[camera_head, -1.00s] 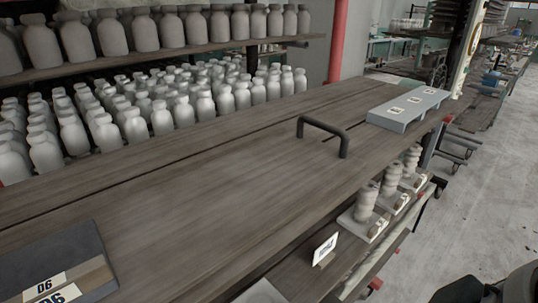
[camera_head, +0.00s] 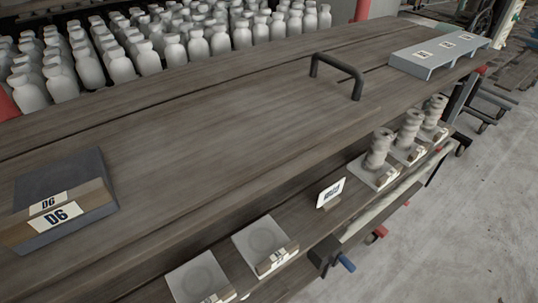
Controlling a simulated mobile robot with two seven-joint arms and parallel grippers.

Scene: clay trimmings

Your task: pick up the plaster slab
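Two pale square slabs with a faint round mark lie on the lower shelf at the front. One slab (camera_head: 262,237) is in the bottom middle, with a small labelled block at its front edge. The other slab (camera_head: 196,277) is to its left, partly cut off by the bottom edge of the view. Three more pale slabs farther right each carry a stack of grey rounded pieces, the nearest stack (camera_head: 379,151) standing left of the others. I cannot tell which slab the task means. Neither gripper is in view.
A dark block marked D6 (camera_head: 60,180) sits on the wooden top board (camera_head: 220,130) at left. A dark handle (camera_head: 338,66) and a grey tray (camera_head: 425,62) stand farther right. A small white sign (camera_head: 331,192) stands on the lower shelf. Several pale bottles (camera_head: 173,51) line the back.

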